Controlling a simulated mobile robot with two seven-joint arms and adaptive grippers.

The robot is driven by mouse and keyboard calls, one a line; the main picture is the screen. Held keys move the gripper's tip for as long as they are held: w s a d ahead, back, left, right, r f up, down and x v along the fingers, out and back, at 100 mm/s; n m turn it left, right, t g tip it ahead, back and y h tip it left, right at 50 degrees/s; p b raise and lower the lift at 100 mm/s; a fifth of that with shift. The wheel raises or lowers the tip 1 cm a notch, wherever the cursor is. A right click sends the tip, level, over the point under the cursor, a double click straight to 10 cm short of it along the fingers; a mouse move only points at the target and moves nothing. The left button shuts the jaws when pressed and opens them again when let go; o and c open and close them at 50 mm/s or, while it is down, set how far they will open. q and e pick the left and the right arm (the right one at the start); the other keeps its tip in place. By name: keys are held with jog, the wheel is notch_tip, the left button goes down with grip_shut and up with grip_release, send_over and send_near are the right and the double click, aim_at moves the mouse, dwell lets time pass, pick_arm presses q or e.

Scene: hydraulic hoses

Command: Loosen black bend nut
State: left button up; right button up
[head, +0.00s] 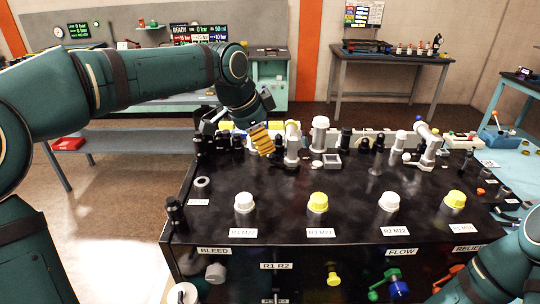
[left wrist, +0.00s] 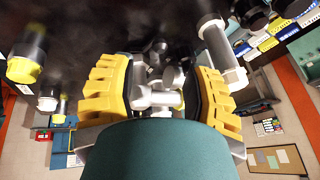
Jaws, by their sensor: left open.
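My left gripper (head: 264,140) is over the back part of the black bench top, with its yellow ribbed fingers pointing down. In the left wrist view the two yellow fingers (left wrist: 162,95) stand apart, with a grey bent pipe fitting (left wrist: 155,97) showing between them. I cannot tell if they touch it. The grey bend also shows in the head view (head: 292,148), just right of the fingers. Which dark part is the black bend nut is not clear; the fingers hide part of that spot. My right gripper is out of view.
A tall white-capped pipe (head: 319,135) stands right of the left gripper, and another grey bend (head: 428,138) is farther right. Black fittings (head: 225,143) crowd the left. White and yellow caps (head: 318,202) line the front. The bench top between rows is mostly clear.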

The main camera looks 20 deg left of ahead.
aim_at(270, 155)
pick_arm(q)
jog(key=x, duration=0.6)
jog(key=shift+d+f, duration=0.1)
jog(key=shift+f, duration=0.05)
grip_shut()
